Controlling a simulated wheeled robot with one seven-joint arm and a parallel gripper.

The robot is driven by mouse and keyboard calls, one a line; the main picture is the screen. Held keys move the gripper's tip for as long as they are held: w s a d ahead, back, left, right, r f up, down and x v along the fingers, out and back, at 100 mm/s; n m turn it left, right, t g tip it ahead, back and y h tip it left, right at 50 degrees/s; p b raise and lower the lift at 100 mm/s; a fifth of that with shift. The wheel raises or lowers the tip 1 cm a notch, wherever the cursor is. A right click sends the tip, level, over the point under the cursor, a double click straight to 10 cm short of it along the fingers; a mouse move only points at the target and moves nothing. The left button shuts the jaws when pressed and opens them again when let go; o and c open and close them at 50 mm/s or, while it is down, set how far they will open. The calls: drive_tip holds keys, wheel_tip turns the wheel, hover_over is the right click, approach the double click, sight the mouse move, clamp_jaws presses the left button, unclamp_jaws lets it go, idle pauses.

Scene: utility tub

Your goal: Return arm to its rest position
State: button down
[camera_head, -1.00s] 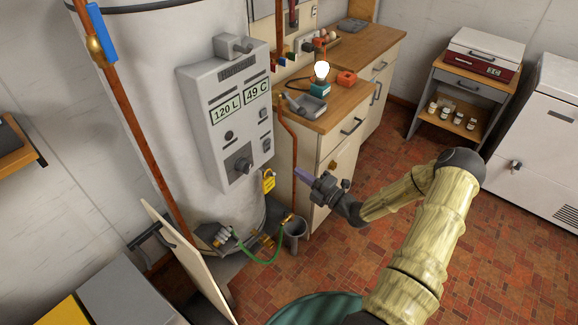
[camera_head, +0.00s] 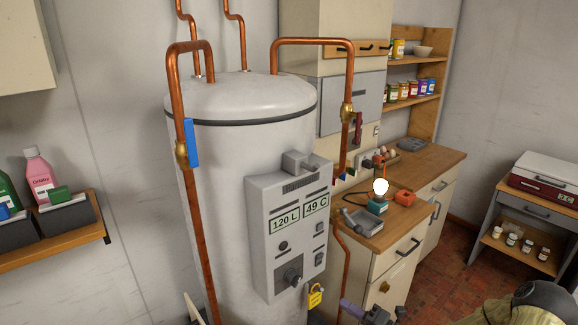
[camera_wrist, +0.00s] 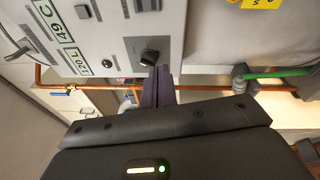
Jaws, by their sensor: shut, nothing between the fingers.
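The panel reads 120 L and 49 C and has a dark dial (camera_wrist: 149,57). Part of my arm (camera_head: 530,305) shows at the bottom right.
The white water tank (camera_head: 235,140) stands at the left, with copper pipes (camera_head: 203,240) around it. A wooden counter (camera_head: 438,160) holds a lit bulb (camera_head: 380,187). A shelf (camera_head: 60,245) with bottles is at far left. Red tiled floor (camera_head: 465,245) is open at right.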

drive_tip(key=s+a+r+n+g+h+p, duration=0.15)
drive_tip(key=s+a+n+g, duration=0.25)
drive_tip(key=s+n+g, duration=0.5)
drive_tip(key=s+a+r+n+g+h+p, duration=0.1)
drive_tip(key=s+a+r+n+g+h, duration=0.35)
drive_tip(key=n, duration=0.85)
drive_tip(key=s+d+r+n+t+h+p, duration=0.1)
drive_tip(key=r+n+h, duration=0.3)
drive_tip(key=n, duration=0.6)
drive_tip(key=s+d+r+n+t+h+p, duration=0.2)
drive_tip(key=s+d+r+n+h, duration=0.1)
drive_tip(key=r+n, duration=0.4)
drive_tip(key=d+n+h, duration=0.1)
drive_tip(key=n, duration=0.2)
drive_tip(key=shift+s+r, duration=0.35)
drive_tip(key=shift+t, duration=0.25)
